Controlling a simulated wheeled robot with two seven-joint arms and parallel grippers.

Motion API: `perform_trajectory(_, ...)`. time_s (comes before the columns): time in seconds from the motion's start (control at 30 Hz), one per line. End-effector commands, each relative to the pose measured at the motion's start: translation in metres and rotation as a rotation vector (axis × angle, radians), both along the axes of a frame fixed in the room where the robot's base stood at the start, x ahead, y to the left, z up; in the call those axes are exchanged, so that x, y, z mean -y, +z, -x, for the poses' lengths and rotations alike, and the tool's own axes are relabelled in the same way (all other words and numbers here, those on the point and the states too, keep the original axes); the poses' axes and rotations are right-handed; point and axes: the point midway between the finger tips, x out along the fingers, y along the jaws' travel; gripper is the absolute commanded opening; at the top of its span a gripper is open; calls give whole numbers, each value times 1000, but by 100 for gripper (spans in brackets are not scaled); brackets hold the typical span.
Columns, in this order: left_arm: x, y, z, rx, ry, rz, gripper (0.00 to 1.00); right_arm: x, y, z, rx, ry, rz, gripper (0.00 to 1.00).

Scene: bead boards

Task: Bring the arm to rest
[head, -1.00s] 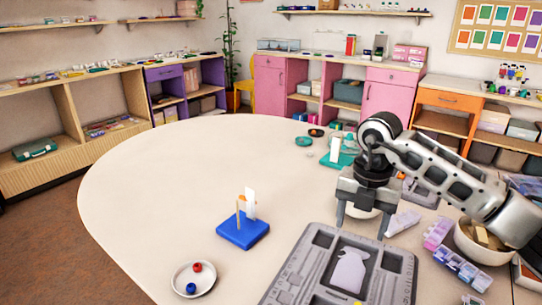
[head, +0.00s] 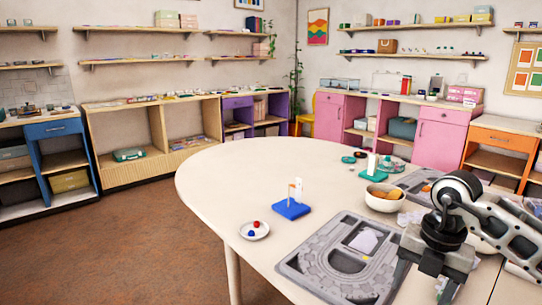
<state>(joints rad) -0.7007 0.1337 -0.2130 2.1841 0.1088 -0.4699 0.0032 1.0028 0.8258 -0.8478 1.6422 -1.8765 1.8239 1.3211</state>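My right arm comes in from the right edge, and its gripper (head: 424,283) points down at the lower right, with its two fingers apart and nothing seen between them. It is over or in front of the right end of the grey bead board (head: 312,262) and hides part of it. I cannot tell its height above the table. My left gripper is not in view. A blue base with a peg and white card (head: 291,209) stands left of the board. A small white dish (head: 254,231) holds a red and a blue bead.
The cream table (head: 235,180) has free room at its left and far side. A bowl with brown pieces (head: 383,196) stands behind the board. A teal base with a white card (head: 373,173) stands farther back. Shelves and cabinets line the walls.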

Motion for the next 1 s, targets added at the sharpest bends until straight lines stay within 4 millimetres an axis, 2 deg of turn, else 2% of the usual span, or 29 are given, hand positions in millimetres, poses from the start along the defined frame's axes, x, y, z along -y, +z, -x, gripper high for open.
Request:
perform_trajectory(0.1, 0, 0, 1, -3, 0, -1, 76, -33, -14, 7, -7, 81, -122, 65)
perform_trajectory(0.27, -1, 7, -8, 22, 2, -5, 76, -81, -27, 21, -11, 182, -317, 65)
perform_trajectory(0.43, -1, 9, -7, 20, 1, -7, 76, -147, -33, 46, -5, 279, -620, 65)
perform_trajectory(0.57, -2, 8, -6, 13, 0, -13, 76, -217, -16, 77, 30, 292, -1034, 65)
perform_trajectory(0.6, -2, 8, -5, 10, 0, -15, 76, -238, -1, 86, 59, 252, -1209, 65)
perform_trajectory(0.67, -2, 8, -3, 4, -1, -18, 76, -257, 23, 92, 115, 134, -1455, 65)
perform_trajectory(0.7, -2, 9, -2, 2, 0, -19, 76, -262, 37, 90, 158, 20, -1594, 65)
perform_trajectory(0.77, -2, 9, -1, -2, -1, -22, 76, -256, 50, 81, 226, -201, -1759, 65)
perform_trajectory(0.83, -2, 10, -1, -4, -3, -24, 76, -237, 48, 68, 296, -517, -1871, 65)
perform_trajectory(0.87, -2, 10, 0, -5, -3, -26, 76, -226, 41, 63, 319, -664, -1889, 65)
perform_trajectory(0.93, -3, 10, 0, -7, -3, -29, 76, -196, 10, 58, 351, -1025, -1860, 65)
perform_trajectory(0.97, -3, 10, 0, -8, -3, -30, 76, -184, -8, 60, 351, -1177, -1819, 65)
perform_trajectory(1.0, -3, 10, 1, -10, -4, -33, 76, -169, -34, 67, 341, -1363, -1745, 65)
